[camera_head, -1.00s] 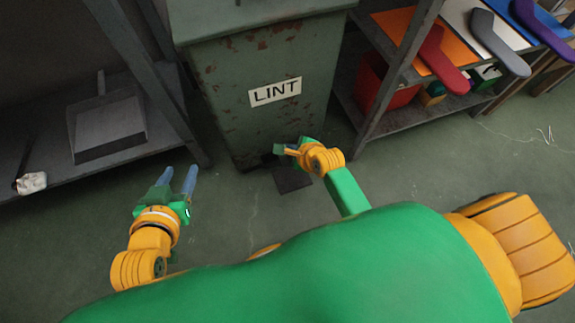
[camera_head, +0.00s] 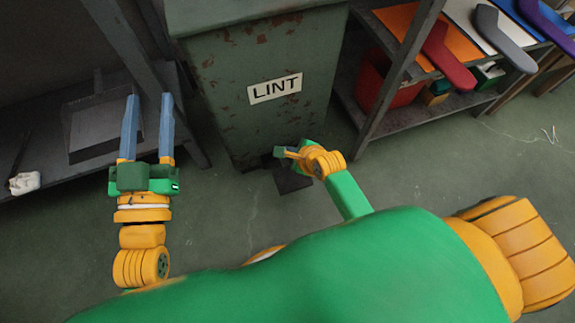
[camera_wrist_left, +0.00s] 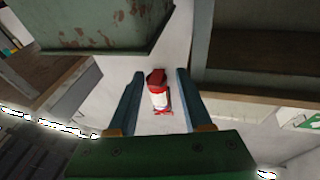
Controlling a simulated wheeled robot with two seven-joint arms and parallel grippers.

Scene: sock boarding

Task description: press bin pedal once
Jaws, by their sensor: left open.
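The green, rust-flecked bin (camera_head: 225,110) with a LINT label (camera_head: 274,88) stands at the top middle of the head view. A dark flat pedal (camera_head: 292,180) sticks out at its foot. My right gripper (camera_head: 281,152) is just above the pedal, partly covering the bin's base; I cannot tell whether it touches or whether its jaws are open. My left gripper (camera_head: 149,99) is open and empty, left of the bin, its fingers pointing away from me. In the left wrist view the bin (camera_wrist_left: 90,25) shows at upper left, beyond the open fingers (camera_wrist_left: 160,73).
A shelf with a grey dustpan (camera_head: 103,124) stands left of the bin. A rack (camera_head: 400,65) with coloured boards and a red container (camera_head: 384,84) stands at right. A red and white object (camera_wrist_left: 158,92) shows between the left fingers, farther off. Floor at right is clear.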

